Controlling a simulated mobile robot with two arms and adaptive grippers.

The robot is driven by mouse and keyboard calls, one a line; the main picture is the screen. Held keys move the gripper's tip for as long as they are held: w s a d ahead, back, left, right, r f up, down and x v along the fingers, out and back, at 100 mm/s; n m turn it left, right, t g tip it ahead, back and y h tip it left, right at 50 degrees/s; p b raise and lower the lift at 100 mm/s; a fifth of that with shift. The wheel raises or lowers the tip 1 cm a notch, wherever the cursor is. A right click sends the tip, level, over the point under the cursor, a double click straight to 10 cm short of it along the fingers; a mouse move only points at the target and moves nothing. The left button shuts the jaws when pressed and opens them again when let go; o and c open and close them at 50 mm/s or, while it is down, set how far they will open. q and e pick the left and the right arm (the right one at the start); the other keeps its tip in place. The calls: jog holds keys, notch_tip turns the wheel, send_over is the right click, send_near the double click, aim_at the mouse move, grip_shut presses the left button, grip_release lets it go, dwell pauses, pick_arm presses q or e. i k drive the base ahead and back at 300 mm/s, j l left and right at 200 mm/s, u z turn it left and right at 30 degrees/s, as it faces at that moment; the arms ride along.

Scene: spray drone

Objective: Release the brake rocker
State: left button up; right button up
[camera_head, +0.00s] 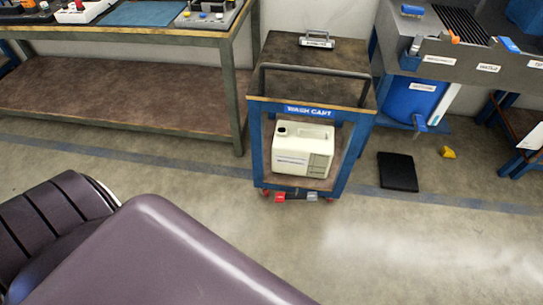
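The blue wash cart (256,150) stands on the floor right of centre, with its label facing me. Low at its front edge are a red pedal part (280,197) and a grey pedal part (312,196), side by side near the floor. They look like the two ends of the brake rocker, but they are too small to tell which end is pressed down. Small red casters show at the cart's lower corners. Neither of my grippers is in view.
A white jug (303,150) stands on the cart's lower shelf, and a dark handle bar (315,68) spans above. A workbench (130,36) is to the left, a grey sink station (470,65) to the right. A black mat (398,171) and yellow object (447,152) lie on the floor. Floor before the cart is clear.

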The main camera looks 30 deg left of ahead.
aim_at(296, 198)
jog(key=l+u, duration=0.5)
jog(key=u, duration=0.5)
